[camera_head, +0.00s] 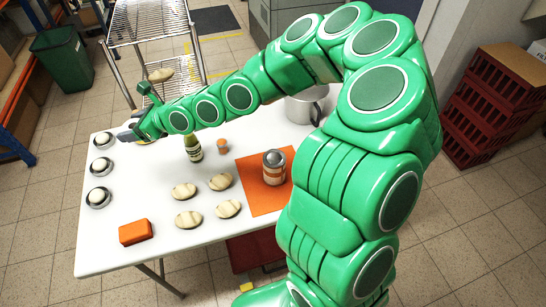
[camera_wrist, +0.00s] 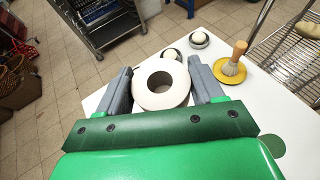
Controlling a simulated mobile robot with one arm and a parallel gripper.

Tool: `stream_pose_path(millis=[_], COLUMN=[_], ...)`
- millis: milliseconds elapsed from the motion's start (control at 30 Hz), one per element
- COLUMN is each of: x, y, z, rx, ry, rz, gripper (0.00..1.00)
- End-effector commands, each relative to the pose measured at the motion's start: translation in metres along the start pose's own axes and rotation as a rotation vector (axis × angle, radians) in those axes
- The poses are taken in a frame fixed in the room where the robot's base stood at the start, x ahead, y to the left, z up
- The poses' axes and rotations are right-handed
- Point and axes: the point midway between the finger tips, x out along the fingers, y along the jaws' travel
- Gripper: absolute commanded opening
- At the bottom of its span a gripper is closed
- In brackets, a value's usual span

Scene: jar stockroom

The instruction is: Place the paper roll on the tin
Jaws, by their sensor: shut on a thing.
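The paper roll (camera_wrist: 162,99), white with a round hole, sits between the two grey fingers of my gripper (camera_wrist: 161,66) in the wrist view. My gripper is shut on it, near the left end of the white table. In the head view my gripper (camera_head: 130,135) is at the table's far left, and I cannot make out the roll clearly there. The tin (camera_head: 273,168), grey-topped with an orange and white label, stands upright on an orange mat (camera_head: 257,195) at the right. Its top is clear, and my gripper is well apart from it.
A green bottle (camera_head: 193,148) and a small peg figure (camera_head: 222,146) stand between gripper and tin. Several pale oval pieces (camera_head: 221,181), an orange block (camera_head: 135,231), white balls in dishes (camera_head: 99,197) and a metal pot (camera_head: 303,107) are on the table (camera_head: 150,190). A brush (camera_wrist: 235,57) stands on a yellow dish.

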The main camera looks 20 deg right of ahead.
Motion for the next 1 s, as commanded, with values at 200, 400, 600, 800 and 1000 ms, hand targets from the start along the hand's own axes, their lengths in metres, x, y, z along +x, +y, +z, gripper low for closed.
stream_pose_path(millis=[200, 400, 600, 800, 1000], x=[-0.019, -0.028, -0.032, -0.035, -0.039], y=[-0.032, -0.044, -0.049, -0.053, -0.059], z=[0.002, 0.003, 0.003, 0.002, 0.002], rx=[0.012, 0.017, 0.016, 0.019, 0.020], ry=[-0.003, -0.006, -0.002, -0.002, -0.003], rz=[-0.033, -0.043, -0.046, -0.050, -0.056], gripper=[0.36, 0.36, 0.36, 0.36, 0.36])
